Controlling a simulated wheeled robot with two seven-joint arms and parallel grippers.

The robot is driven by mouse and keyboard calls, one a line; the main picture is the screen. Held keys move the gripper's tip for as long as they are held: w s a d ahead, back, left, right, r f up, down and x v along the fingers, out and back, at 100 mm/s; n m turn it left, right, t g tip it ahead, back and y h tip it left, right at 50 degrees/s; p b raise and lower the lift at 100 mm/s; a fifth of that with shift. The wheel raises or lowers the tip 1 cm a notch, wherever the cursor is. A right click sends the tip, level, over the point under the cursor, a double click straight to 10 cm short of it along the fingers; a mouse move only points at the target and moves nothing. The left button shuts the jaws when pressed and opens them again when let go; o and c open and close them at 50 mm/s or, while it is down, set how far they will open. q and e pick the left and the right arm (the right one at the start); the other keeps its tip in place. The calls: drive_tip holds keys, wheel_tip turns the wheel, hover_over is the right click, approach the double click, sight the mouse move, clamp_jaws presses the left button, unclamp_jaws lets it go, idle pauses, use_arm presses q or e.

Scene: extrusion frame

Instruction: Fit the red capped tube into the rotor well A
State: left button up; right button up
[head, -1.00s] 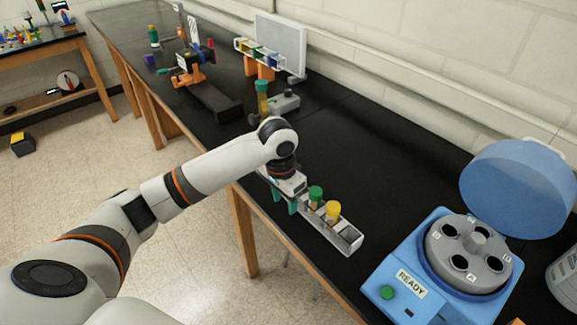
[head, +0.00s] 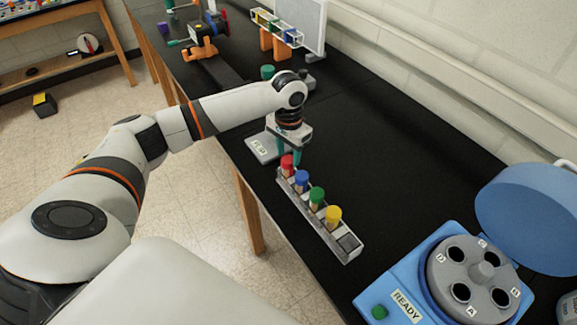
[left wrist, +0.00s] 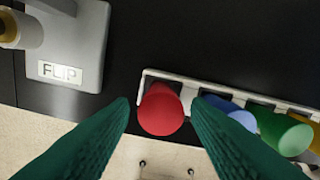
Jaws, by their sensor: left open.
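The red capped tube (head: 287,162) stands in the far end slot of a pale rack (head: 318,236). In the left wrist view its red cap (left wrist: 161,110) shows between my fingertips, with gaps on both sides. My left gripper (head: 286,154) is open, pointing down at the far end of the rack by the red cap. Rotor well A (head: 461,292) is an empty dark hole in the grey rotor (head: 451,271) of the blue centrifuge (head: 405,285), at the lower right. Its lid is open. My right gripper is not in view.
Blue (head: 302,179), green (head: 317,196) and yellow (head: 333,215) capped tubes stand in the same rack; its near slot is empty. A grey plate marked FLIP (left wrist: 75,45) lies just beyond the rack. The black bench between rack and centrifuge is clear.

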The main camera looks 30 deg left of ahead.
sight(288, 159)
use_arm(q)
drive_tip(key=f, duration=0.1)
drive_tip(key=f+p, duration=0.1)
drive_tip(key=f, duration=0.1)
drive_tip(key=shift+s+f, duration=0.2)
drive_tip(key=shift+f, duration=0.4)
drive_tip(key=shift+c, duration=0.5)
drive_tip(key=c, duration=0.6)
drive_tip(key=shift+c, duration=0.2)
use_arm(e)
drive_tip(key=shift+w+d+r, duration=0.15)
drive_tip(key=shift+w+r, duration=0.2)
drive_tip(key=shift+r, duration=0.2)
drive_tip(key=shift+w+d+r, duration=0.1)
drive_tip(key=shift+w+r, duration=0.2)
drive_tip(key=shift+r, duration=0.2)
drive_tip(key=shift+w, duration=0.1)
